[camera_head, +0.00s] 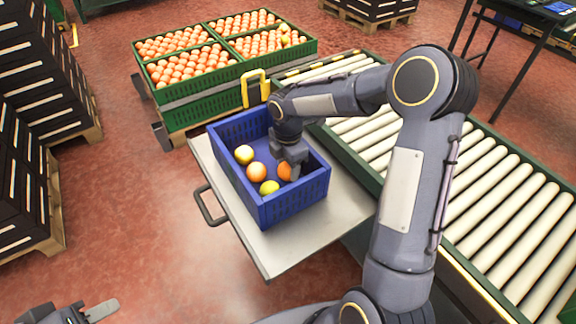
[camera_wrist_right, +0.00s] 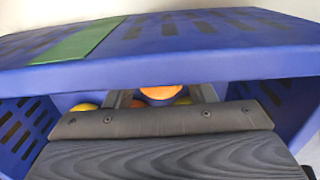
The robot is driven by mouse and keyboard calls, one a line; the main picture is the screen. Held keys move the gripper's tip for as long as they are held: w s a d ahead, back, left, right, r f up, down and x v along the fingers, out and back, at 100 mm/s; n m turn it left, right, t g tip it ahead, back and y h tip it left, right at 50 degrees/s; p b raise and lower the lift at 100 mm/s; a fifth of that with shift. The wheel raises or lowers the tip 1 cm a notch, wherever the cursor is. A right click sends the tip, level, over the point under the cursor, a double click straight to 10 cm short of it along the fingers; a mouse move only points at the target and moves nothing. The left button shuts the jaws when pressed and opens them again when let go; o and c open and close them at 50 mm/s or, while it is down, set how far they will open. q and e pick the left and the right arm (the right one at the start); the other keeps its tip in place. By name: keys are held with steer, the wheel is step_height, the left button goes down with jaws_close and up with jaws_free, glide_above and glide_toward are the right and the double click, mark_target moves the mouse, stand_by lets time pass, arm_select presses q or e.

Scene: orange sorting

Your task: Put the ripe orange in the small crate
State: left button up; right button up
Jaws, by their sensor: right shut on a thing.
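A blue crate (camera_head: 292,205) stands on a steel table. In it lie a yellowish fruit (camera_head: 244,154), an orange fruit (camera_head: 256,172) and a yellow-green fruit (camera_head: 269,187). My right gripper (camera_head: 291,167) reaches down inside the crate, near its right wall, and is shut on an orange (camera_head: 284,171). That orange (camera_wrist_right: 160,92) also shows between the fingers in the right wrist view, partly hidden by the gripper body and the crate wall. My left gripper (camera_head: 88,312) is at the bottom left, cut by the picture edge, away from the crate; its opening is unclear.
Green crates (camera_head: 205,87) full of oranges stand on a cart behind. A roller conveyor (camera_head: 490,190) runs along the right. The steel table (camera_head: 262,250) has bare room in front of the blue crate. Stacked black crates (camera_head: 40,75) stand at the left.

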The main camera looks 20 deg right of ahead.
steer(key=o, duration=1)
steer(key=shift+f, duration=0.1)
step_height(320, 180, up, 12)
steer(key=p, duration=0.3)
steer(key=s+r+m+t+y, duration=0.1)
steer(key=s+r+m, duration=0.2)
steer(key=s+m, duration=0.25)
steer(key=s+r+m+t, duration=0.1)
steer(key=s+r+m, duration=0.25)
steer(key=s, duration=0.35)
steer(key=s+a+m+t+y, duration=0.1)
steer(key=s+m, duration=0.3)
steer(key=s+a+f+m+t+y, duration=0.1)
steer(key=s+m, duration=0.3)
steer(key=s+a+f+m+t, duration=0.1)
steer(key=s+m, duration=0.3)
steer(key=shift+s+f+t+y, duration=0.15)
steer(key=shift+s+t+y, duration=0.15)
steer(key=shift+s+y, duration=0.1)
